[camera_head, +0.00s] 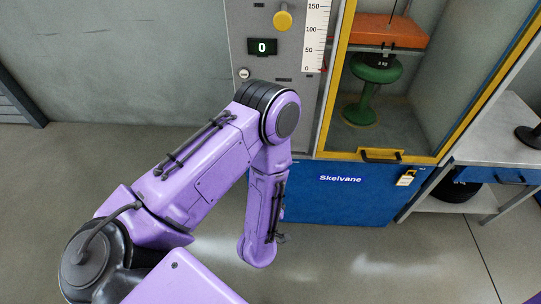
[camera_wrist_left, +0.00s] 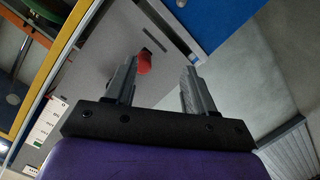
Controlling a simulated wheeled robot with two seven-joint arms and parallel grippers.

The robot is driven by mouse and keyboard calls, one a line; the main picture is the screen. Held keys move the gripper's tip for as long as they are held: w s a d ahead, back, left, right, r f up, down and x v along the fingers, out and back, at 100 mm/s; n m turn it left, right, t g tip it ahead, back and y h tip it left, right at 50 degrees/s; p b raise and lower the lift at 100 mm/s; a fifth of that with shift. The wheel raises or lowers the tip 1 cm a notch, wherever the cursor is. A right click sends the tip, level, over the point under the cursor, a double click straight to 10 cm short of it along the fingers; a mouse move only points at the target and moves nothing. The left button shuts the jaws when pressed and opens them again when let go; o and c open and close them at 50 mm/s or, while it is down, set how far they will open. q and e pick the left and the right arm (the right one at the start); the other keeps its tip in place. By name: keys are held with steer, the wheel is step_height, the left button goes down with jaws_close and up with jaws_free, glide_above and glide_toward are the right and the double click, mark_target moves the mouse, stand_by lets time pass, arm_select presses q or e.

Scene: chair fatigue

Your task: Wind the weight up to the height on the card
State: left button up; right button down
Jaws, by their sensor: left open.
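My left gripper (camera_wrist_left: 160,70) is open in the left wrist view. A red knob (camera_wrist_left: 145,62) shows between its fingers, close to the left one; I cannot tell whether they touch. In the head view my purple left arm hides this gripper and the red knob. The orange weight (camera_head: 388,30) hangs on cords above a green stool (camera_head: 376,70) inside the yellow-framed cabinet. A vertical scale (camera_head: 316,38) beside it is marked 0 to 150. The display (camera_head: 262,47) reads 0. No height card is readable. My right gripper is out of view.
A yellow knob (camera_head: 283,20) sits on the grey panel above the display. The blue base (camera_head: 335,200) reads Skelvane. A side table (camera_head: 500,140) stands at right. Floor at left is clear.

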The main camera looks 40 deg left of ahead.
arm_select(q)
steer(key=w+a+n+y, duration=0.1)
steer(key=w+a, duration=0.1)
steer(key=w, duration=0.1)
steer(key=w+a+r+n, duration=0.1)
steer(key=w, duration=0.3)
steer(key=w+a+r+n+t+y, duration=0.1)
steer(key=w+a, duration=0.1)
steer(key=w, duration=0.1)
steer(key=shift+w+a+r+y, duration=0.15)
steer(key=shift+a+y, duration=0.15)
jaws_close()
